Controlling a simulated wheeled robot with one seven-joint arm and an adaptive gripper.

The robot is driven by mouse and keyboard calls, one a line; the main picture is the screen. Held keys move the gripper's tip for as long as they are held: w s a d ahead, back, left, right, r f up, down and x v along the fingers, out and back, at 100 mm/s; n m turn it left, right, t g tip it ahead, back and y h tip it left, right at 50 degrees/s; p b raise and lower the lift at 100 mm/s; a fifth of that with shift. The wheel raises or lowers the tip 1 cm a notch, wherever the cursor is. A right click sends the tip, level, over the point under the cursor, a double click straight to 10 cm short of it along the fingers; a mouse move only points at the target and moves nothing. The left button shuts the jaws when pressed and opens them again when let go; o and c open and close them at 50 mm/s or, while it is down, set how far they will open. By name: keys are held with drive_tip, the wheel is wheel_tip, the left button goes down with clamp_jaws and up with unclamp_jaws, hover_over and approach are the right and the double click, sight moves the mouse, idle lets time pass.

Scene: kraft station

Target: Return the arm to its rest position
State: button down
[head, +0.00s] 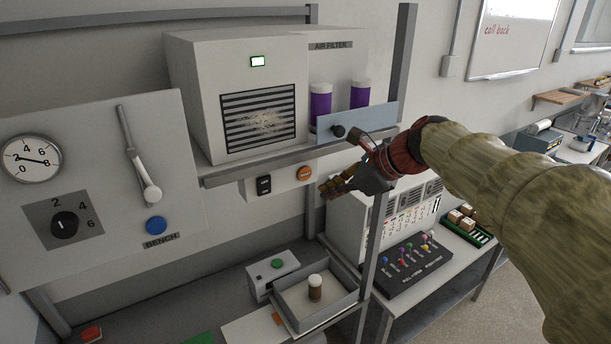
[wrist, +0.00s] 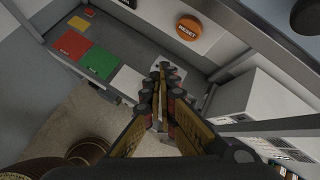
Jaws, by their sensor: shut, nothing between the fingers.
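My gripper (head: 333,188) is shut and empty in the head view. It hangs in the air in front of the shelf edge, to the right of the orange button, with its fingers pointing left. My arm (head: 500,180) reaches in from the right edge under a loose tan sleeve. The wrist view shows the gripper's fingers (wrist: 164,75) together, pointing to the counter below.
The air filter box (head: 205,95) and two purple jars (head: 320,102) stand on the shelf (head: 260,169) near my gripper. Below are a tray (head: 340,299) with a brown jar and a lever panel (head: 412,262). An orange reset button (wrist: 188,28) is nearby.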

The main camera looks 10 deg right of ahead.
idle(0.5)
drive_tip(key=s+f+n+h+b, duration=0.2)
drive_tip(key=s+f+n+b, duration=0.6)
drive_tip(key=f, duration=0.6)
drive_tip(key=s+a+f+n+g+h+b, duration=0.1)
drive_tip(key=s+f+n+b, duration=0.7)
drive_tip(key=f, duration=0.7)
drive_tip(key=s+f+n+g+h+b, duration=0.1)
drive_tip(key=s+f+n+h+b, duration=0.1)
drive_tip(key=s+f+n+b, duration=0.7)
drive_tip(key=s+f+b, duration=0.3)
drive_tip(key=f+b, duration=0.2)
drive_tip(key=shift+a+f+h, duration=0.25)
drive_tip(key=shift+f+h, duration=0.05)
drive_tip(key=shift+f, duration=0.05)
